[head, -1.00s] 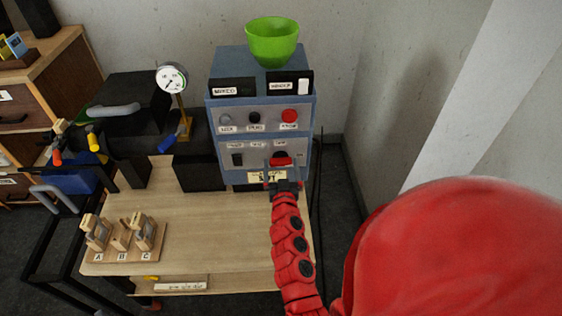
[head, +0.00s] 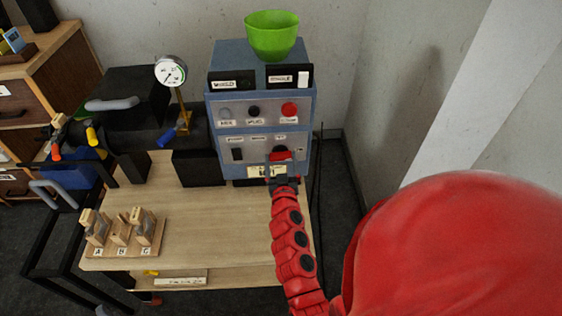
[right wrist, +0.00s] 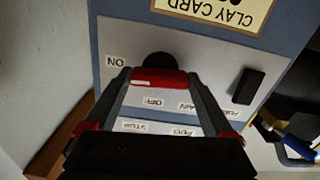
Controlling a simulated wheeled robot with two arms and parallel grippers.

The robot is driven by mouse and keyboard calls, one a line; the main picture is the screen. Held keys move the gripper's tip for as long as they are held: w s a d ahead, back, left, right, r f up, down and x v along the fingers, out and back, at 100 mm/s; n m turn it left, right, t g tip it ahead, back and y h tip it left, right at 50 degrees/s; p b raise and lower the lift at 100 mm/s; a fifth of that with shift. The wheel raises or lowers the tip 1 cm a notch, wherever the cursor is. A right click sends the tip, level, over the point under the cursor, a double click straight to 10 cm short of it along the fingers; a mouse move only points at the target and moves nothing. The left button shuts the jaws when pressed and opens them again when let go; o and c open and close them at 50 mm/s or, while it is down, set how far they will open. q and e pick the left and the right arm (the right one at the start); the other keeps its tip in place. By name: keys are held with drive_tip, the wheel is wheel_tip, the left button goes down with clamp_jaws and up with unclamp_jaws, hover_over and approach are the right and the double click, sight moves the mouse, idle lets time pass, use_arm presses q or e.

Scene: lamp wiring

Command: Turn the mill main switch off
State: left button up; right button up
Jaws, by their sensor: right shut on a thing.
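The mill control box (head: 226,115) is blue with pale grey panels and stands at the back right of the wooden bench. The main switch (head: 280,153) is a red handle on a black round base, low on the right of the lower panel. In the right wrist view, which looks upside down, the red handle (right wrist: 158,78) lies between my fingers, with an ON label to its left and an OFF label below it. My right gripper (head: 283,176) is at the switch and shut on its red handle. My left gripper is not in view.
A green bowl (head: 272,35) stands on top of the box. A dial gauge (head: 171,71) and dark machinery stand to the left. A wooden holder (head: 123,243) marked A, B, C sits front left; the bench middle is clear.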

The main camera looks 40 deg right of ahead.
drive_tip(key=n+b, duration=0.4)
drive_tip(key=n, duration=0.7)
drive_tip(key=shift+a+f+n, duration=0.1)
drive_tip(key=shift+n, duration=0.2)
drive_tip(key=n, duration=0.5)
idle(0.4)
drive_tip(key=o, duration=1.1)
